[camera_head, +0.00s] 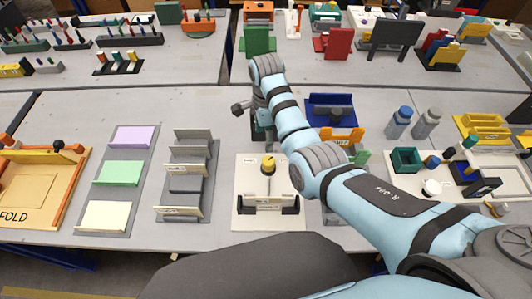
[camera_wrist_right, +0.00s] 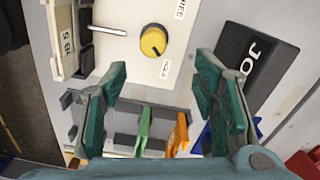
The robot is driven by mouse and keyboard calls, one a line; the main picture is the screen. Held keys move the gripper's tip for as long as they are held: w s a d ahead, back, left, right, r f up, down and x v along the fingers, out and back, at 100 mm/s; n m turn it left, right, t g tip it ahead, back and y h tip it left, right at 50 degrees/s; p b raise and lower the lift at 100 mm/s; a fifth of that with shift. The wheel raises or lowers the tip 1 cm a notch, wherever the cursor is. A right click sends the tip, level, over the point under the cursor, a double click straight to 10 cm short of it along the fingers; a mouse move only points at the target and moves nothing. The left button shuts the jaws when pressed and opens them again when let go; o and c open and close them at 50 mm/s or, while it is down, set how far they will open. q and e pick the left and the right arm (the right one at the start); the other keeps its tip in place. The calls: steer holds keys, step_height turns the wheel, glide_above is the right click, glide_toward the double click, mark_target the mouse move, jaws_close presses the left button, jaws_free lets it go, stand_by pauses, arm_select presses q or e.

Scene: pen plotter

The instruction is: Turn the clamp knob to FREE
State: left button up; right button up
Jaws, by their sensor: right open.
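The clamp knob (camera_wrist_right: 154,41) is a round yellow knob with a dark stripe, set on a white plotter board (camera_wrist_right: 125,62). The FREE label (camera_wrist_right: 180,8) lies to one side of it and the HOLD label (camera_wrist_right: 165,69) to the other. The stripe appears to point toward HOLD. In the head view the knob (camera_head: 268,160) sits near the back of the board (camera_head: 243,190). My right gripper (camera_wrist_right: 160,62) is open and empty, its green fingers apart, above the knob and not touching it. My left gripper is not in view.
A metal rod (camera_wrist_right: 108,31) lies near the knob. A black block (camera_wrist_right: 258,62) marked with letters stands right of it in the wrist view. Grey stepped racks (camera_head: 187,178) stand left of the board. A blue tray (camera_head: 331,109) and an orange block (camera_head: 343,136) are behind right.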

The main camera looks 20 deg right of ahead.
mark_target(269, 161)
steer(key=f, duration=0.2)
steer(key=s+f+b, duration=0.1)
steer(key=f, duration=0.1)
steer(key=s+f+b, duration=0.1)
steer(key=f, duration=0.2)
steer(key=shift+d, duration=0.3)
steer(key=f+b, duration=0.1)
steer(key=f, duration=0.1)
steer(key=w+f+b, duration=0.1)
steer(key=f, duration=0.2)
steer(key=shift+w+f, duration=0.1)
steer(key=shift+f, duration=0.15)
steer(key=shift+s+r, duration=0.25)
steer(key=shift+s, duration=0.05)
steer(key=c, duration=1.2)
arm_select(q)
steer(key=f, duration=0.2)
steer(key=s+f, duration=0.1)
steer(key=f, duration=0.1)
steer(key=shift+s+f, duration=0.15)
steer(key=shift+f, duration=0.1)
arm_select(e)
steer(key=shift+o, duration=0.2)
